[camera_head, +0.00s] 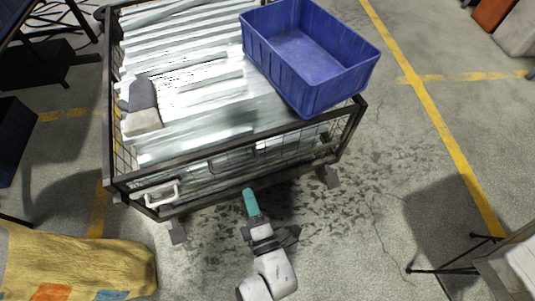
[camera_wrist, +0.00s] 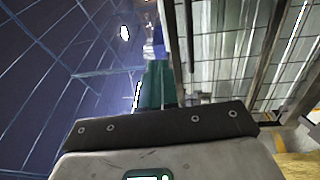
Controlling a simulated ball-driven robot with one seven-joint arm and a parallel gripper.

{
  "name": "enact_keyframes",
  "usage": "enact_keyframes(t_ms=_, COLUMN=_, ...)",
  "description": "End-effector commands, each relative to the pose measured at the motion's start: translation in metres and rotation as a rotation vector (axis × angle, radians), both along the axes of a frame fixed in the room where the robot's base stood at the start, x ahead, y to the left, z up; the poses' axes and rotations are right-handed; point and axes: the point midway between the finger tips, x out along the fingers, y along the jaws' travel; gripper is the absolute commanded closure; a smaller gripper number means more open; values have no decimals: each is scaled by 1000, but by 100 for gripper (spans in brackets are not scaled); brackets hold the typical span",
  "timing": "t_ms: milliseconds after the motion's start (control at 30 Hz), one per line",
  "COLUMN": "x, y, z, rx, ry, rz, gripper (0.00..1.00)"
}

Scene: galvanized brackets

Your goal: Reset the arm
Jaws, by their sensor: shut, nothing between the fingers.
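My gripper (camera_head: 251,203) has teal fingers and is low in the middle of the head view, just in front of the near side of a wire cage. The fingers are together with nothing between them. My white and dark arm links come up from the bottom edge behind it. In the wrist view the teal fingers (camera_wrist: 158,85) point away from me past a dark mount. A dark upright cage bar stands close to their right in that view; I cannot tell whether they touch it.
The dark-framed cage (camera_head: 109,110) holds stacked galvanized brackets (camera_head: 190,75). A blue crate (camera_head: 345,75) sits on top at the right, and a grey and beige object (camera_head: 143,105) at the left. Yellow sacking (camera_head: 75,268) lies lower left. Floor right of the cage is open.

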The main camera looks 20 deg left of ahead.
Motion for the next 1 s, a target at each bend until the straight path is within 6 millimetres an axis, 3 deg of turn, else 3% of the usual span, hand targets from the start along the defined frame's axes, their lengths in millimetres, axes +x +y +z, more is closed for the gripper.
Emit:
enact_keyframes(t_ms=267, x=3, y=-3, z=-1, rx=2, ry=22, rz=-1, gripper=100)
enact_keyframes(t_ms=467, x=25, y=-34, z=-9, rx=31, ry=273, rz=-25, gripper=100)
enact_keyframes(t_ms=600, x=40, y=-79, z=-19, rx=75, ry=560, rz=-100, gripper=100)
enact_keyframes(t_ms=767, x=44, y=-143, z=-29, rx=149, ry=885, rz=-257, gripper=100)
enact_keyframes(t_ms=867, x=38, y=-189, z=-32, rx=213, ry=1077, rz=-395, gripper=100)
enact_keyframes(t_ms=1000, x=15, y=-257, z=-31, rx=328, ry=1324, rz=-636, gripper=100)
